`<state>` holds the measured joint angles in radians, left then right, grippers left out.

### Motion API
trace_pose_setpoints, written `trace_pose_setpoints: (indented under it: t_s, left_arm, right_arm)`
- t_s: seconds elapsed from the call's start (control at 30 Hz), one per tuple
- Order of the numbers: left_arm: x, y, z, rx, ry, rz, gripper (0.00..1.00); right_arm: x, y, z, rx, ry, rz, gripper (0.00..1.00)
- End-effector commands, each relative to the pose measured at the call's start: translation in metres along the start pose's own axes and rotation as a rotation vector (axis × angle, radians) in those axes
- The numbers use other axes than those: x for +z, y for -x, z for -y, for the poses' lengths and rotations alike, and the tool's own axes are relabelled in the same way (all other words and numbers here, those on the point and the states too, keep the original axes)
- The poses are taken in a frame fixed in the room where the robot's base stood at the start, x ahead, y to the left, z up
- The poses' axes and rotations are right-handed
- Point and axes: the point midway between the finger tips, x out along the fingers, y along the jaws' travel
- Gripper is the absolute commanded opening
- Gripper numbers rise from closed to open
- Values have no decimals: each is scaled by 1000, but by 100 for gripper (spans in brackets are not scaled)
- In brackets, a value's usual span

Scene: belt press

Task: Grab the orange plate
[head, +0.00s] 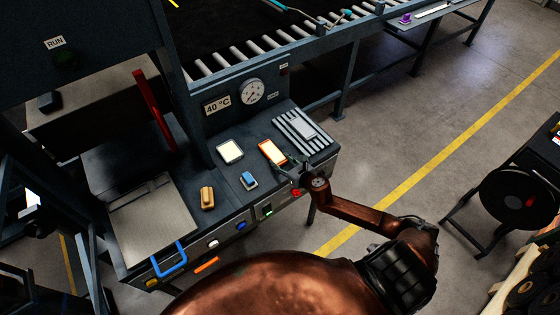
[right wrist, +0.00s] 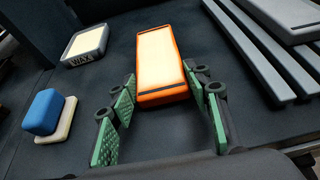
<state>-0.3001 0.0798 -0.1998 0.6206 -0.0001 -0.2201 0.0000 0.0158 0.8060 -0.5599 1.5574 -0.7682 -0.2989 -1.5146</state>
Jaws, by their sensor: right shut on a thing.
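The orange plate (head: 271,151) is a flat orange-edged block with a pale top. It lies on the dark bench top of the press, left of a slatted rack. My right gripper (head: 286,168) reaches it from the front right. In the right wrist view the orange plate (right wrist: 160,62) has its near end between the green-padded fingers of my right gripper (right wrist: 162,88), which is shut on it. The plate appears to rest on the bench; I cannot tell whether it is lifted. My left gripper is not in view.
A white wax tray (head: 230,151), a blue-and-cream block (head: 248,180) and a tan block (head: 207,197) lie to the left. The slatted rack (head: 318,146) with a grey block is close on the right. A gauge panel (head: 235,98) stands behind.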

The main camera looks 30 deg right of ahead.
Motion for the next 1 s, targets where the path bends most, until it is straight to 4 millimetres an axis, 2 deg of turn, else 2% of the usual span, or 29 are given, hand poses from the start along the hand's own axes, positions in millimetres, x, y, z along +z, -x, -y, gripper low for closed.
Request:
trace_pose_setpoints:
  t_s: [0.17,0.43,0.6,0.7,1.0]
  left_arm:
    - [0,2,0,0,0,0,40]
    - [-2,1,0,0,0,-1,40]
    - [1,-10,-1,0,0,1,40]
    - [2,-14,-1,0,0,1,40]
    - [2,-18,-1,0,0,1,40]
  right_arm:
    - [27,8,1,1,8,8,2]
    - [60,77,16,0,8,2,2]
    - [58,119,28,-1,5,-2,2]
    - [60,136,33,-2,4,0,2]
    - [64,165,41,-1,2,2,2]
